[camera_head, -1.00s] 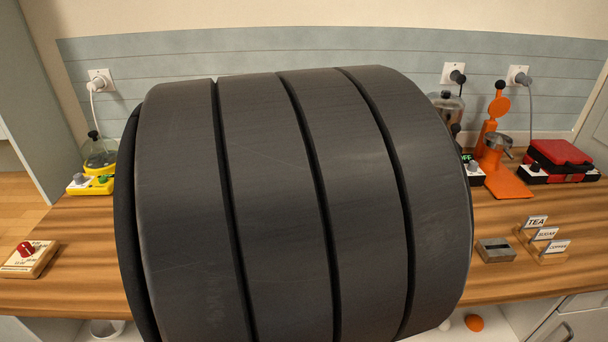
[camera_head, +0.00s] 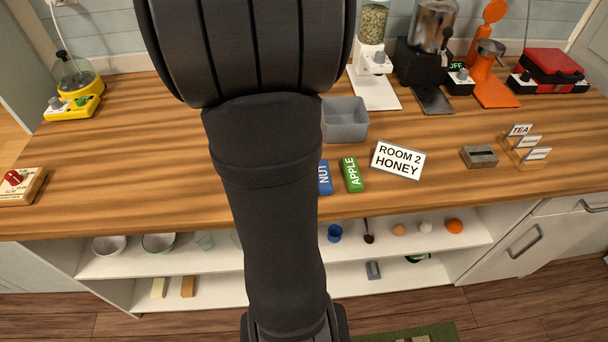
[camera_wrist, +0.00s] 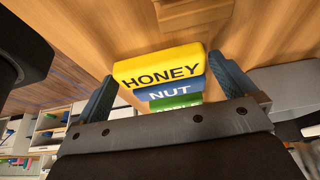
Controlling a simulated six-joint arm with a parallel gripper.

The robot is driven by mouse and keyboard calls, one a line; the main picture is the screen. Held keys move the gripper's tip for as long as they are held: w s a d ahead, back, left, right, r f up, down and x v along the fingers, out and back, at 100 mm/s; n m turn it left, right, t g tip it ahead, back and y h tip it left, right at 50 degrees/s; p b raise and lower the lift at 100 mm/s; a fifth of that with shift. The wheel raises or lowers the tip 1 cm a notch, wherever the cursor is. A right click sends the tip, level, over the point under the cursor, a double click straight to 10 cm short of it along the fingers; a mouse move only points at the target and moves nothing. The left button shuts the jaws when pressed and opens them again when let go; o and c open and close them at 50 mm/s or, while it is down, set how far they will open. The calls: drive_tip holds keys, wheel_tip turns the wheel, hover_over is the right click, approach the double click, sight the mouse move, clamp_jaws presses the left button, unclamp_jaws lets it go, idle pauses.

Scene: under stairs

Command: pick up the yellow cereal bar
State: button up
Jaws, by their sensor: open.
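The yellow bar marked HONEY (camera_wrist: 160,64) lies on the wooden counter in the wrist view. It is hidden behind my arm in the head view. My gripper (camera_wrist: 163,70) is open, with one finger to each side of the row of bars and nothing held. A blue bar marked NUT (camera_wrist: 170,91) lies beside the yellow one, on the side nearer my gripper's body. A green bar marked APPLE (camera_wrist: 176,102) is beyond it, partly hidden by the gripper. In the head view the blue bar (camera_head: 325,177) and green bar (camera_head: 352,174) lie near the counter's front edge.
A sign reading ROOM 2 HONEY (camera_head: 398,160) stands right of the green bar. A grey bin (camera_head: 345,124) stands behind the bars. Appliances line the back right. The counter's left part is mostly clear.

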drive_tip(key=shift+c, duration=0.4)
drive_tip(key=c, duration=0.6)
drive_tip(key=shift+r, duration=0.15)
drive_tip(key=shift+r, duration=0.6)
wheel_tip(320, 180, up, 3)
drive_tip(key=shift+f, duration=0.1)
drive_tip(key=s+d+r, duration=0.2)
drive_tip(key=d, duration=0.1)
drive_tip(key=s+d+r, duration=0.2)
drive_tip(key=d, duration=0.1)
drive_tip(key=s+d+r, duration=0.2)
drive_tip(key=s+d, duration=0.1)
drive_tip(key=shift+s+d+r, duration=0.1)
drive_tip(key=shift+r, duration=0.25)
